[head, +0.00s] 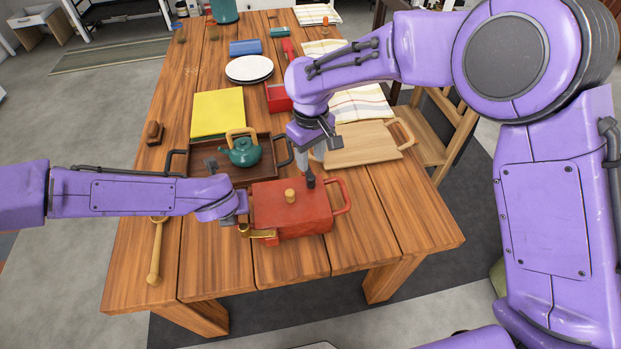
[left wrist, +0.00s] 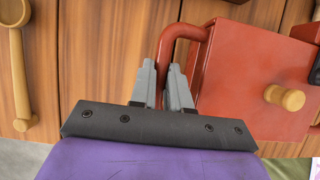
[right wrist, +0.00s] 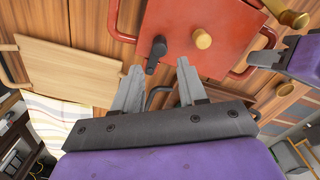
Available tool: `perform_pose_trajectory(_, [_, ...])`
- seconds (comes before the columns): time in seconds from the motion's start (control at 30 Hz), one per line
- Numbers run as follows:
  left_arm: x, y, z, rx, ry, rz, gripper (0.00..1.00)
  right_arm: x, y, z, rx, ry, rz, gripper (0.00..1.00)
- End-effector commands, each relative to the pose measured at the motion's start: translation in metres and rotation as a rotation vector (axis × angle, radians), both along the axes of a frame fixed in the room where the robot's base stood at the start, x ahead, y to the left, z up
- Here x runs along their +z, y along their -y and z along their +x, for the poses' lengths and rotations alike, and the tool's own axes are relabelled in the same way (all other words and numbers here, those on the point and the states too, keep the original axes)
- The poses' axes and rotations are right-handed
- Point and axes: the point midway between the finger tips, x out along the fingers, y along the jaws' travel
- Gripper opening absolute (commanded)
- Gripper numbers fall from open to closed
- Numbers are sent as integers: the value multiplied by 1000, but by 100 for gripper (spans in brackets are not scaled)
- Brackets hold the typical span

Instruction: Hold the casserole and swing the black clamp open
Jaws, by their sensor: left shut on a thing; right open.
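The red casserole (head: 312,224) sits on the table's near part, with a wooden lid knob (head: 290,196) and red side handles. My left gripper (left wrist: 163,80) is shut on the casserole's left handle (left wrist: 183,32). The black clamp (head: 310,177) stands at the casserole's far edge; in the right wrist view it (right wrist: 156,52) lies just ahead of my fingertips. My right gripper (right wrist: 158,75) is open and empty, with the clamp just beyond the gap between its fingers. In the head view my right gripper (head: 304,160) is above the far edge of the casserole.
A dark tray (head: 205,171) with a green teapot (head: 245,151) is just behind the casserole. A wooden board (head: 360,143) lies behind to the right. A brass-coloured piece (head: 262,235) is at the casserole's front left. A wooden spoon (head: 156,255) lies left. The table's front right is clear.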

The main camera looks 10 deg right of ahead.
Motion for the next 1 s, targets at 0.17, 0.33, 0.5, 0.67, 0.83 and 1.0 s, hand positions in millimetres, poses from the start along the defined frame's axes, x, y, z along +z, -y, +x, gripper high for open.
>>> perform_pose_trajectory(0.17, [0,0,0,0,0,0,0,-23,0,-1,2,-5,-2,42])
perform_pose_trajectory(0.33, [0,0,0,0,0,0,0,-49,1,-1,1,-4,-3,42])
perform_pose_trajectory(0.5, [0,0,0,0,0,0,0,-65,1,-1,0,-3,-2,42])
perform_pose_trajectory(0.67, [0,0,0,0,0,0,0,-68,1,0,0,-1,-2,42])
perform_pose_trajectory(0.83, [0,0,0,0,0,0,0,-68,1,0,0,-1,-2,38])
perform_pose_trajectory(1.0, [0,0,0,0,0,0,0,-68,1,0,0,-1,-2,0])
